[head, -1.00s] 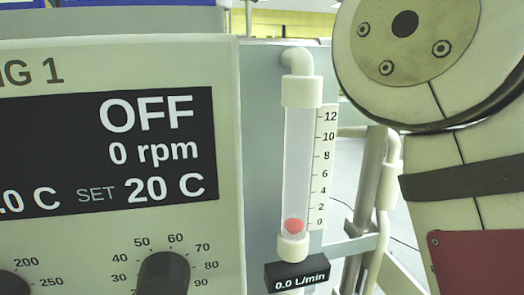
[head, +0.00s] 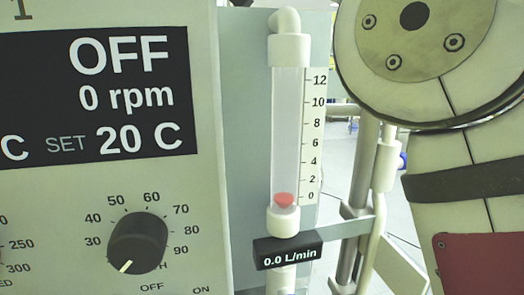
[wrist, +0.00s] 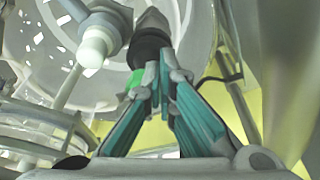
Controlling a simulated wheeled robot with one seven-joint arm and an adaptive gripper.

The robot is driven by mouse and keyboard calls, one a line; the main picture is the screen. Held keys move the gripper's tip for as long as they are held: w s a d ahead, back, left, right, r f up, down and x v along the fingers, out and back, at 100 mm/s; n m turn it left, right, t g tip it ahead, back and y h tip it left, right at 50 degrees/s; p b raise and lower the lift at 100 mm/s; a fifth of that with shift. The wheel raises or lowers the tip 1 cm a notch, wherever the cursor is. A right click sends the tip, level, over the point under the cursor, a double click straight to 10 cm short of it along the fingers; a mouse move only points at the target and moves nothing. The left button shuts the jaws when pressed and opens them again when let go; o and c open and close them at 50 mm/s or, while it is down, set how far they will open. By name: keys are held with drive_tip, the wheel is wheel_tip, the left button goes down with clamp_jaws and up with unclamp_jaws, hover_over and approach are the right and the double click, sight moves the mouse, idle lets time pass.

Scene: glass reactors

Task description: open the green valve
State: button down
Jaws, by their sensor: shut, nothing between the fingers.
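In the wrist view, my gripper (wrist: 167,68) points away from the camera with its two teal-padded fingers drawn together at the tips and nothing held. A small bright green part (wrist: 135,82) shows just left of the fingertips, partly hidden behind the left finger. It may belong to the green valve, but its handle shape cannot be made out. A dark rounded fitting (wrist: 150,45) lies just beyond the tips; whether they touch it cannot be told. The head view shows neither the green valve nor the gripper.
In the head view, a control panel (head: 200,190) reads OFF, 0 rpm. A flowmeter tube (head: 287,130) has its red float at 0 and reads 0.0 L/min. Metal frame posts (head: 362,180) stand right of it. In the wrist view, a white-capped fitting (wrist: 95,45) and clear glass crowd the left.

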drive_tip(key=shift+s+a+f, duration=0.1)
drive_tip(key=shift+a+f, duration=0.05)
drive_tip(key=shift+f, duration=0.15)
drive_tip(key=shift+f, duration=0.1)
idle(0.4)
drive_tip(key=shift+w+d+f+p, duration=0.1)
drive_tip(key=shift+w+d+p, duration=0.2)
drive_tip(key=shift+w+p, duration=0.25)
drive_tip(key=shift+w+d, duration=0.25)
drive_tip(key=shift+w, duration=0.85)
drive_tip(key=shift+a, duration=0.1)
idle(0.4)
drive_tip(key=shift+d, duration=0.4)
idle(0.3)
